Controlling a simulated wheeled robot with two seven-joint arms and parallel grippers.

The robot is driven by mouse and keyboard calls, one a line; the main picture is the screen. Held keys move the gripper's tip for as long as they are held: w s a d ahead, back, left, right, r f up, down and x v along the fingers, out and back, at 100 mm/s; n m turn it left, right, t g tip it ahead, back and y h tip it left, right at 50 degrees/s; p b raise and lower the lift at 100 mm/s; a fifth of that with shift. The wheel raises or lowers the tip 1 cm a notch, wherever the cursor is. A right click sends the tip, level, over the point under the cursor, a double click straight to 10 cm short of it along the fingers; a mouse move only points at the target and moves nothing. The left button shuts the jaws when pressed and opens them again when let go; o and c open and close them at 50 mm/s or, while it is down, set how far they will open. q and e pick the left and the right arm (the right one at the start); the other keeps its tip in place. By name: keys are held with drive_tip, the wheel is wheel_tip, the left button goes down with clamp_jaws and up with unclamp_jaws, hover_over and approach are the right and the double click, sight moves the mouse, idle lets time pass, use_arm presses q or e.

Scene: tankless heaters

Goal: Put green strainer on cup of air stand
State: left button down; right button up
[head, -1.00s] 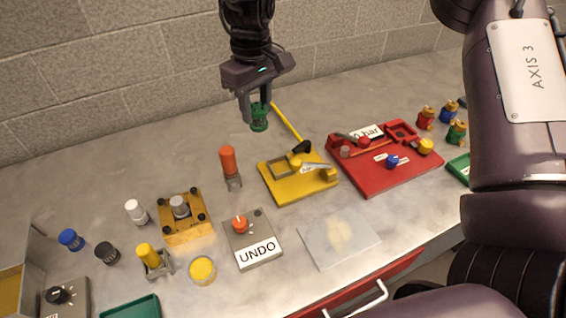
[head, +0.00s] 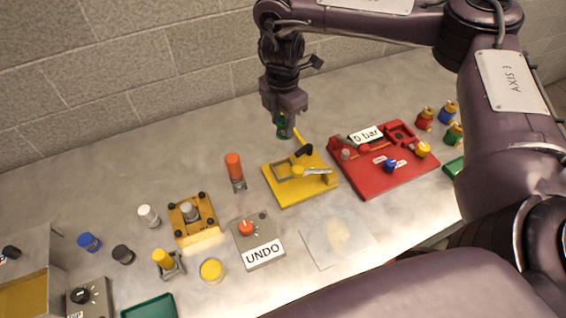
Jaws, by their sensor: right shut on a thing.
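My right gripper (head: 284,130) points down above the back of the table, behind the yellow stand. It is shut on the green strainer (head: 282,120), which shows partly between its fingers. The yellow stand (head: 279,192) has a square frame, a black-headed lever and a pale handle on it. To its right is the red stand (head: 383,183), with a "0 bar" label, a square recess and red, blue and yellow knobs. No label tells me which is the air stand. My left gripper is out of view.
An orange-handled part (head: 234,166) stands left of the yellow stand. The UNDO box (head: 266,252) is in front. Several red, blue and green parts stand far right. My arm covers the right front. The table behind the stands is mostly clear.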

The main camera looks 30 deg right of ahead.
sight(283, 132)
wheel_tip(283, 132, down, 12)
drive_tip(key=shift+r+b, duration=0.25)
drive_tip(key=shift+b, duration=0.75)
drive_tip(key=shift+f+b, duration=0.55)
drive_tip(key=shift+f, duration=1.55)
drive_tip(key=shift+s+f, duration=0.1)
drive_tip(key=o, duration=1.1)
wheel_tip(283, 132, up, 11)
drive_tip(key=shift+r+p, duration=0.2)
drive_tip(key=shift+p, duration=0.95)
drive_tip(key=shift+r, duration=0.45)
